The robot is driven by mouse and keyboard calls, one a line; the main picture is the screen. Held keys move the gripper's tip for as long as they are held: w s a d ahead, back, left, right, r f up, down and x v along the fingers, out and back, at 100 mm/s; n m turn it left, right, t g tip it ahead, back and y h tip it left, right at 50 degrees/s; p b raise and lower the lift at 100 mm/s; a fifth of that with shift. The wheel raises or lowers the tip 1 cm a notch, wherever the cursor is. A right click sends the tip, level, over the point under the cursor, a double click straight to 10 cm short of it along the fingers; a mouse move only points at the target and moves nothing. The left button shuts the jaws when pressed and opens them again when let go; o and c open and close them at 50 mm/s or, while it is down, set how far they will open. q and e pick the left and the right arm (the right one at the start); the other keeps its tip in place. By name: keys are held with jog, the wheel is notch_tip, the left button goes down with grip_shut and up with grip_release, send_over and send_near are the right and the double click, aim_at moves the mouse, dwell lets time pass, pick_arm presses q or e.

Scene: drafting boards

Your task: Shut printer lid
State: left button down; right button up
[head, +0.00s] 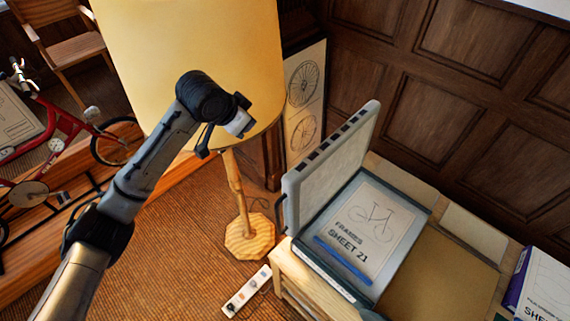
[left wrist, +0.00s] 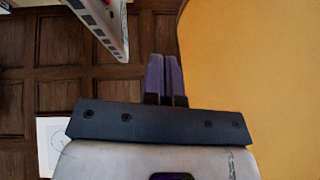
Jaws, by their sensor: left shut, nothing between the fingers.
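The printer (head: 326,272) sits on a wooden cabinet at right of centre in the head view. Its grey lid (head: 335,160) stands open, nearly upright, on the printer's left side. A sheet marked "FRAMES SHEET 21" (head: 372,222) lies on the printer's bed, with a blue strip (head: 342,260) across it. My left gripper shows in the left wrist view (left wrist: 164,62), its two purple fingers shut together and empty. The lid's slotted edge (left wrist: 104,22) is to the upper left of the fingers, apart from them. In the head view the fingers cannot be made out. My right gripper is not in view.
A large yellow lampshade (head: 200,45) is behind my left arm, on a wooden stand (head: 249,238) left of the printer. It fills the right of the left wrist view (left wrist: 260,90). A power strip (head: 246,291) lies on the floor. A brown folder (head: 440,275) is right of the printer.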

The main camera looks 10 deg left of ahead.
pick_arm(q)
jog(key=d+f+g+h+p, duration=0.1)
jog(key=d+f+g+h, duration=0.1)
jog(key=d+f, duration=0.2)
jog(key=s+d+f+g+h+p, duration=0.1)
jog(key=d+f+g+h, duration=0.1)
jog(key=f, duration=0.8)
jog(key=d+g, duration=0.1)
jog(key=d, duration=0.1)
jog(key=shift+d+f+g+h, duration=0.15)
jog(key=shift+d+g+h, duration=0.15)
jog(key=shift+d, duration=0.05)
